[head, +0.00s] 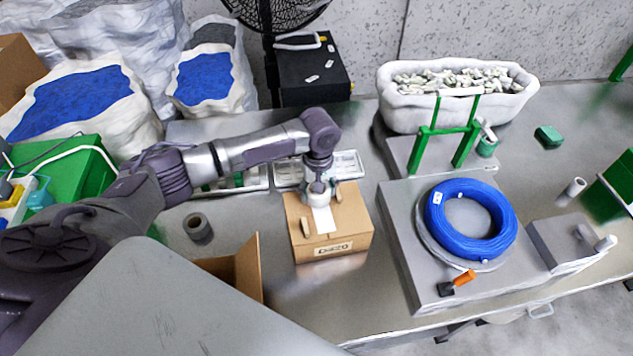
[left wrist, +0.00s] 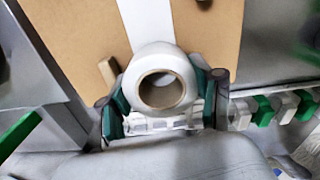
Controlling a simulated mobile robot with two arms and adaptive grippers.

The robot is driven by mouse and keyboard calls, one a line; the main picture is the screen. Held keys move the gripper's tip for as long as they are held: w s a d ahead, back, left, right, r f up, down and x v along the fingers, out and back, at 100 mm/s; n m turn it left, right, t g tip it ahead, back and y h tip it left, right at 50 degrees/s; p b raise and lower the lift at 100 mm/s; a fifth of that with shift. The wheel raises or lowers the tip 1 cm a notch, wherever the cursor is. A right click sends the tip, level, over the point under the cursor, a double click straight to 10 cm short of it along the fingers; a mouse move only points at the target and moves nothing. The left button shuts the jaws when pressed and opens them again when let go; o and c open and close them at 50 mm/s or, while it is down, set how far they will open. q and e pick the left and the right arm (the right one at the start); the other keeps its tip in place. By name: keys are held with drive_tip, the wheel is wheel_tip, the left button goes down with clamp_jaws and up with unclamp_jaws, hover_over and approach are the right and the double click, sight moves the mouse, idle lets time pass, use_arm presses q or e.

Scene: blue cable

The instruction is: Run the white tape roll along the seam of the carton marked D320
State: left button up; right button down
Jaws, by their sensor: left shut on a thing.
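The carton marked D320 (head: 345,228) stands closed on the metal table in the middle of the head view, its label facing the front edge. My left gripper (head: 318,190) is over the carton's top, coming down from above. It is shut on the white tape roll (left wrist: 160,84), which shows between its fingers in the left wrist view. A white strip of tape (head: 325,219) lies along the middle of the carton's top and runs from the roll; it also shows in the left wrist view (left wrist: 147,20). My right gripper is in neither view.
A grey roll (head: 198,227) and an open carton (head: 247,268) are left of the D320 carton. A blue cable coil (head: 434,210) lies on a grey block (head: 400,240) to the right. A white tub (head: 450,118) stands behind. Bare table shows in front of the carton.

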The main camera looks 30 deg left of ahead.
sight(321, 203)
use_arm(q)
drive_tip(key=shift+s+d+p, duration=0.85)
drive_tip(key=shift+s+p, duration=0.25)
drive_tip(key=shift+p, duration=0.1)
drive_tip(key=shift+s+d+f, duration=0.15)
drive_tip(key=shift+s+d, duration=0.1)
drive_tip(key=shift+s+d+p, duration=0.85)
drive_tip(key=shift+s+p, duration=0.15)
drive_tip(key=shift+p, duration=0.5)
drive_tip(key=shift+s+d+p, duration=0.8)
drive_tip(key=shift+s+p, duration=0.25)
drive_tip(key=shift+p, duration=0.2)
drive_tip(key=shift+d, duration=0.1)
drive_tip(key=shift+s+d+p, duration=0.6)
drive_tip(key=shift+s+p, duration=0.25)
drive_tip(key=shift+s+d, duration=0.15)
